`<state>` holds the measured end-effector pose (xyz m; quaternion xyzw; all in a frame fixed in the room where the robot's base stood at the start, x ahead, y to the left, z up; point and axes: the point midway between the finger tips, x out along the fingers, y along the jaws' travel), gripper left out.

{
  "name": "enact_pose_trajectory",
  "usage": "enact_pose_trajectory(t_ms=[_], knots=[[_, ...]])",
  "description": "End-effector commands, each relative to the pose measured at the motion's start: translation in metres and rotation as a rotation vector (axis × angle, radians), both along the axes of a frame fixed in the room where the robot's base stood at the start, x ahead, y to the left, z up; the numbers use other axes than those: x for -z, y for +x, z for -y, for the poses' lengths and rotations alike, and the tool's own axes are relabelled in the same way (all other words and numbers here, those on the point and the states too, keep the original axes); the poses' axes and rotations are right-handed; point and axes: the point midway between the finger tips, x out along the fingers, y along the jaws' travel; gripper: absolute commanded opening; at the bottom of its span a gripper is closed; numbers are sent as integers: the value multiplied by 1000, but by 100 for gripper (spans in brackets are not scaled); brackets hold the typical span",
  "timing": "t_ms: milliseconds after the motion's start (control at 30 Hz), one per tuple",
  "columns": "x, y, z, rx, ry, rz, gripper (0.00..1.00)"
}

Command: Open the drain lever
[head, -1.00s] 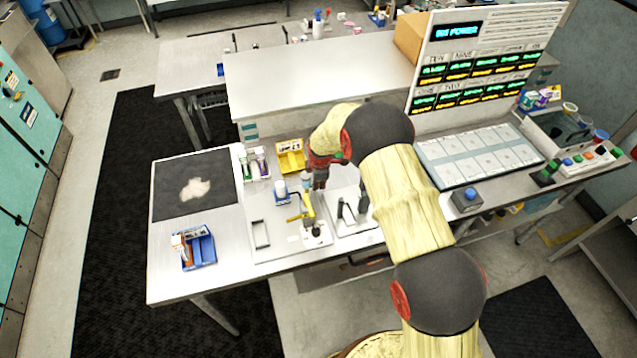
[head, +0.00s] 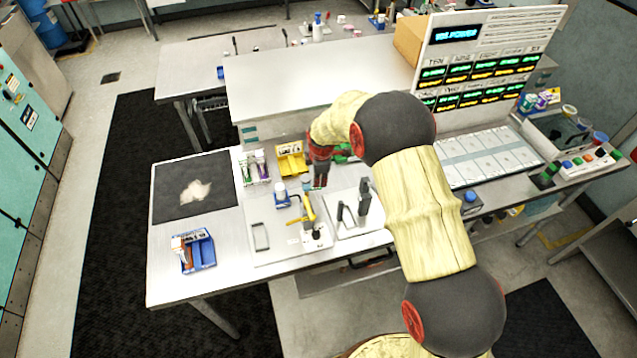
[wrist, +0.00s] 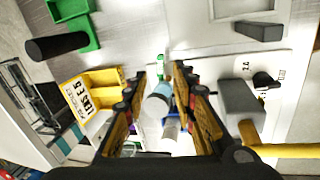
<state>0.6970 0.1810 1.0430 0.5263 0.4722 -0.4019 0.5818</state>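A yellow lever (head: 308,208) stands on the pale sink panel (head: 268,250) at the front middle of the bench; I take it as the drain lever. In the wrist view a yellow bar (wrist: 290,151) with a grey block (wrist: 240,108) shows to the right of my fingers. My gripper (head: 319,183) hangs just above and behind the lever, apart from it as far as I can see. In the wrist view my gripper (wrist: 161,72) has its two fingers apart, with a blue and white item (wrist: 160,92) visible beyond the gap.
A yellow bin (head: 291,160) and a white-capped bottle (head: 281,190) stand close by on the left. Dark upright handles (head: 364,197) rise from the panel on the right. A blue box (head: 198,250) and black mat (head: 190,185) lie further left.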

Motion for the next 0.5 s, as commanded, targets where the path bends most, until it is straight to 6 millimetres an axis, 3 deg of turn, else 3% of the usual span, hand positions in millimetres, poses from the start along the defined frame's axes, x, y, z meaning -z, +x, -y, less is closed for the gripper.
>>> enact_pose_trajectory(t_ms=[200, 500], knots=[[-33, -8, 1, 0, 0, -1, 27], [-45, -11, 1, 0, 0, -1, 27]])
